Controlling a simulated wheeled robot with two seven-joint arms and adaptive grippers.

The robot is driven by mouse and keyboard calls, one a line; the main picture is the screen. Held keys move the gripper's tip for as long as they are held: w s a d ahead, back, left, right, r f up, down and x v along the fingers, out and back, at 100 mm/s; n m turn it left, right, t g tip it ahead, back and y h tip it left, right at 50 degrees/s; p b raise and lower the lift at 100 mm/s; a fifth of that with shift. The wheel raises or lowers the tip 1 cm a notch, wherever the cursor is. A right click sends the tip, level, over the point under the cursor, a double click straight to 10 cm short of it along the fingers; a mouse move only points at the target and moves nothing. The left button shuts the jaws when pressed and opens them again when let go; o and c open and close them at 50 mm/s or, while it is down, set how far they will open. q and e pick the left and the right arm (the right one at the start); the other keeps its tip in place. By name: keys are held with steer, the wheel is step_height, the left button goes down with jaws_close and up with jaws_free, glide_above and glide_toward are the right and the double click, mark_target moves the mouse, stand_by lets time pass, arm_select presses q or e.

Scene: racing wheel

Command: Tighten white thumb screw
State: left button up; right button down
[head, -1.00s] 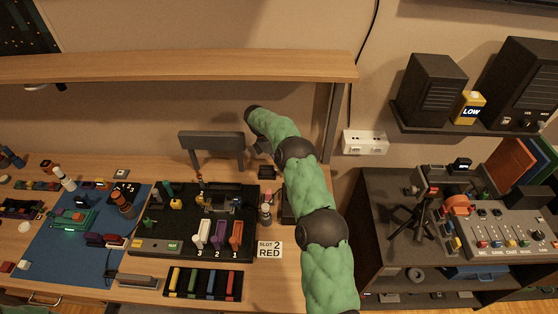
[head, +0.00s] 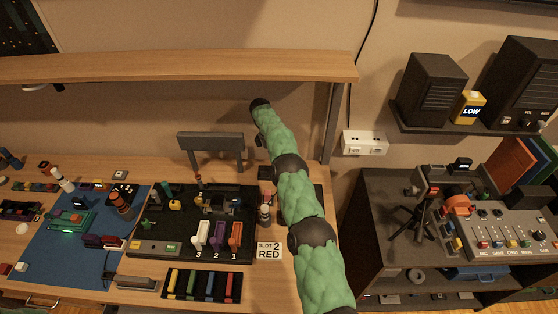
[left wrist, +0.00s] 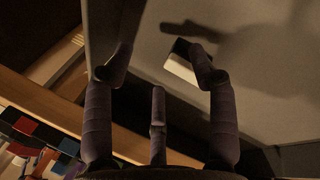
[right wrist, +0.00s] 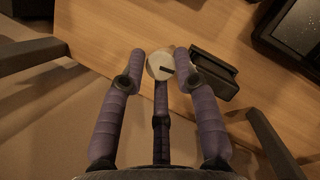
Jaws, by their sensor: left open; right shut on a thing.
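A round white knob with a dark slot (right wrist: 160,66), which looks like the white thumb screw, shows between the fingertips of my right gripper (right wrist: 159,75) in the right wrist view. The purple-grey fingers close around it from both sides, with the third finger below. A wooden surface lies behind it. In the head view my green right arm covers this area, and I cannot make out the knob there. My left gripper (left wrist: 162,70) is open and empty in the left wrist view, facing a pale wall. It is not visible in the head view.
A dark block (right wrist: 214,74) lies right beside the knob. A black screen-like panel (right wrist: 292,30) is at the upper right. In the head view, a black board with coloured levers (head: 165,248) and a blue mat (head: 70,262) lie left of my arm.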

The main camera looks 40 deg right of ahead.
steer(key=shift+s+d, duration=0.15)
steer(key=shift+s, duration=0.05)
steer(key=c, duration=1.2)
jaws_free()
arm_select(q)
steer(key=shift+s, duration=0.15)
arm_select(e)
steer(key=shift+o, duration=1.1)
steer(key=shift+s, duration=0.2)
steer(key=shift+w, duration=0.15)
steer(key=shift+r, duration=0.5)
step_height(320, 180, up, 9)
arm_select(q)
steer(key=shift+r, duration=0.1)
